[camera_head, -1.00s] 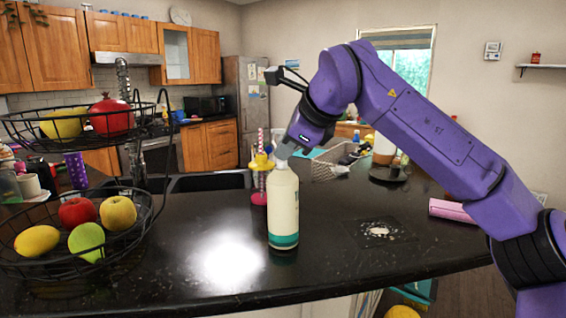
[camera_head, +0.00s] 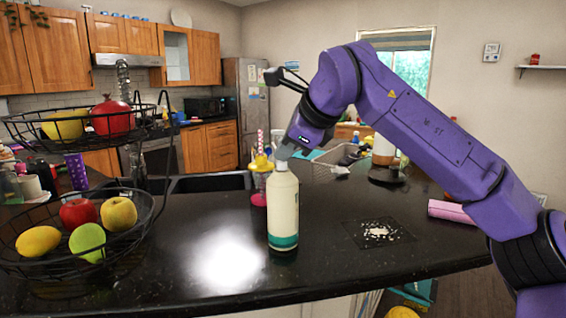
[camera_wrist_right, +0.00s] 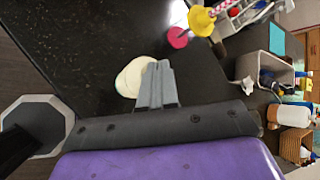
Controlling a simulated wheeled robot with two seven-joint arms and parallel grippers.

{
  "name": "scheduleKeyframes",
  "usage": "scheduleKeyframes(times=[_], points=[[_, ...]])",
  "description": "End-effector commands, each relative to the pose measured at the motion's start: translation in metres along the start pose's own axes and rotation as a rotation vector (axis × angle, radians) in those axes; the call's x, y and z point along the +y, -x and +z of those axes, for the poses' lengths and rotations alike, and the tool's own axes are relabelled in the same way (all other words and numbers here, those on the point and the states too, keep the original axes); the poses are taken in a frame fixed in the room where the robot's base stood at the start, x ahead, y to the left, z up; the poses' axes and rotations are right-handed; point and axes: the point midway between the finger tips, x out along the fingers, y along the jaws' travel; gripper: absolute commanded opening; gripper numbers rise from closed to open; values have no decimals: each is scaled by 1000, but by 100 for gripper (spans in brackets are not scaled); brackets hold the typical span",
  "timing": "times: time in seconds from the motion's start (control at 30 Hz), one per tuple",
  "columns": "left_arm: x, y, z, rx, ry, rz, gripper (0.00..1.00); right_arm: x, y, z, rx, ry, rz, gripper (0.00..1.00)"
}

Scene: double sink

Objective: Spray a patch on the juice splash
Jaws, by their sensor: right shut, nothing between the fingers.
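A cream bottle (camera_head: 284,208) with a teal band at its base stands upright on the dark counter. In the right wrist view, its pale round upper part (camera_wrist_right: 132,78) shows just beyond the fingers. My right gripper (camera_head: 281,158) points down at the bottle's top with its fingers shut and empty. The fingers (camera_wrist_right: 159,70) overlap the bottle's edge in the wrist view; I cannot tell whether they touch it. The splash (camera_head: 378,232) is a white, speckled patch on a darker square of counter, right of the bottle. My left gripper is out of view.
A two-tier wire fruit basket (camera_head: 150,215) stands at the left. A pink and yellow drink holder (camera_head: 259,180) is just behind the bottle. A pink roll (camera_head: 452,211) lies at the right. The front counter between basket and bottle is clear.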

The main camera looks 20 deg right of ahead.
Motion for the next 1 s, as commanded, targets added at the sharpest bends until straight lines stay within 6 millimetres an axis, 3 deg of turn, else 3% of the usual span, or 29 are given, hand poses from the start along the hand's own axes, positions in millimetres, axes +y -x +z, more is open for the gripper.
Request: scheduleKeyframes(times=[1.0], points=[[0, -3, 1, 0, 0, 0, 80, 4, -9, -5, 4, -1, 3, 0]])
